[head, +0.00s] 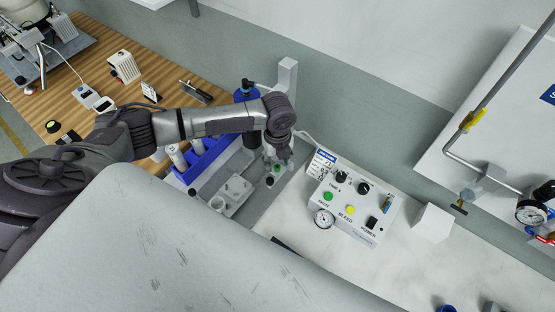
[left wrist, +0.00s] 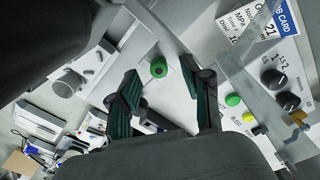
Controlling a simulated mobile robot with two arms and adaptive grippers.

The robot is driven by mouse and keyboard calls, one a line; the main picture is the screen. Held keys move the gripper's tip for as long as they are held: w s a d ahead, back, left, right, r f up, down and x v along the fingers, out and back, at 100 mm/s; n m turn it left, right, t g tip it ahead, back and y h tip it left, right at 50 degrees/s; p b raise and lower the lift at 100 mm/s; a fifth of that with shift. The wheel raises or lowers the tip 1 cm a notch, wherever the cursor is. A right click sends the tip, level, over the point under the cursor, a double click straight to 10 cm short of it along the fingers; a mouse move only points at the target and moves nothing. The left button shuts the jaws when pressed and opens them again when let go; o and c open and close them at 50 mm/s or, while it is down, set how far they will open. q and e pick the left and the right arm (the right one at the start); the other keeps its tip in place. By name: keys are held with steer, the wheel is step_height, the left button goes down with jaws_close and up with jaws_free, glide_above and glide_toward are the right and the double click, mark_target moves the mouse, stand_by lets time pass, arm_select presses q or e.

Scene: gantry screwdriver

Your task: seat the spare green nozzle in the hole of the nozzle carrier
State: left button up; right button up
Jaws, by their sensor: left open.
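My left gripper (head: 279,153) is open and points down over the grey fixture tray. It also shows in the left wrist view (left wrist: 160,72), with one finger on each side of the picture's middle. The green nozzle (left wrist: 159,69), a small green ring with a dark centre, appears between the fingertips, with clear space on both sides. In the head view, a small green spot just below the gripper (head: 276,168) seems to be the nozzle. A light grey block with round features (head: 235,188), possibly the nozzle carrier, sits left of the gripper. Its hole is not clear. My right gripper is not in view.
A control box (head: 347,205) with knobs and buttons stands close to the right of the gripper. A blue rack (head: 208,158) with white tubes and a dark blue bottle (head: 246,92) stand close by.

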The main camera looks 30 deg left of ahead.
mark_target(277, 167)
arm_select(q)
step_height(277, 167, up, 12)
stand_by(0.5)
steer(key=shift+s+f, duration=0.1)
stand_by(0.5)
